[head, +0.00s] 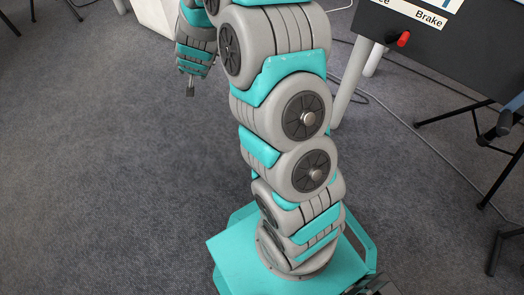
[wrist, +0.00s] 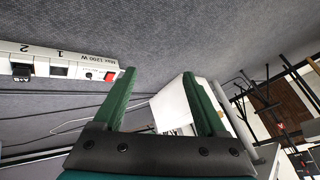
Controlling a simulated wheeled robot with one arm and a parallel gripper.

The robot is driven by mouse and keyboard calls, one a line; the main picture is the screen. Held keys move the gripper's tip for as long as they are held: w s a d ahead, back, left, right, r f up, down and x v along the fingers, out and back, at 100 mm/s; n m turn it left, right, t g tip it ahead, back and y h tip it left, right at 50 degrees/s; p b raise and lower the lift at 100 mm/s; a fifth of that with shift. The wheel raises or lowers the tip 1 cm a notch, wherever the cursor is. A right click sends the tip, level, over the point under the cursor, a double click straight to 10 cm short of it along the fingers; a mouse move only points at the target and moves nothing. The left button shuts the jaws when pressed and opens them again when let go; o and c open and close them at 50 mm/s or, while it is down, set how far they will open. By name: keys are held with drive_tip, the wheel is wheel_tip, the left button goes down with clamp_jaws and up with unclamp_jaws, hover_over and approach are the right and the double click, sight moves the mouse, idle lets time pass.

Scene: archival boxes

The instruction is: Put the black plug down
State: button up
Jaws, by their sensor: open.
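A black plug (wrist: 22,71) shows at the far left of the wrist view. It sits at the socket marked 2 on a white power strip (wrist: 85,64) and juts out a little below the strip's edge. How deep it sits cannot be told. My gripper (wrist: 159,75) is open, with its two green fingers apart and nothing between them. The fingers are to the right of the plug and apart from it. In the head view my gripper (head: 190,88) is small and hangs over the carpet at the upper left; the plug cannot be made out there.
The socket marked 1 (wrist: 59,71) looks empty. A red switch (wrist: 110,76) is near the strip's right end, close to my left finger. A white box-like thing (wrist: 171,105) shows behind the fingers. A dark panel (head: 440,50) with a red knob stands right; grey carpet (head: 110,180) is clear at left.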

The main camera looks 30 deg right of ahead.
drive_tip(key=s+a+r+n+g+y, duration=0.2)
drive_tip(key=s+a+r+n, duration=0.15)
drive_tip(key=s+r, duration=0.4)
drive_tip(key=s+a+r+n+g+y, duration=0.15)
drive_tip(key=s+a+r, duration=0.35)
drive_tip(key=s, duration=0.6)
drive_tip(key=s+d+r+n+g+h, duration=0.1)
drive_tip(key=s+d+r+g, duration=0.1)
drive_tip(key=s, duration=0.7)
drive_tip(key=s+d+r+n+g+h, duration=0.1)
drive_tip(key=s+d+r, duration=0.1)
drive_tip(key=s, duration=0.7)
drive_tip(key=s+d+r+n+g+h, duration=0.1)
drive_tip(key=s+d+r+g, duration=0.1)
drive_tip(key=s, duration=0.8)
drive_tip(key=shift+d+g, duration=0.35)
drive_tip(key=shift+d, duration=0.25)
drive_tip(key=shift+w, duration=0.1)
wheel_tip(320, 180, up, 11)
drive_tip(key=p, duration=1)
drive_tip(key=shift+f+p, duration=0.2)
drive_tip(key=shift+p, duration=0.2)
drive_tip(key=shift+c, duration=0.3)
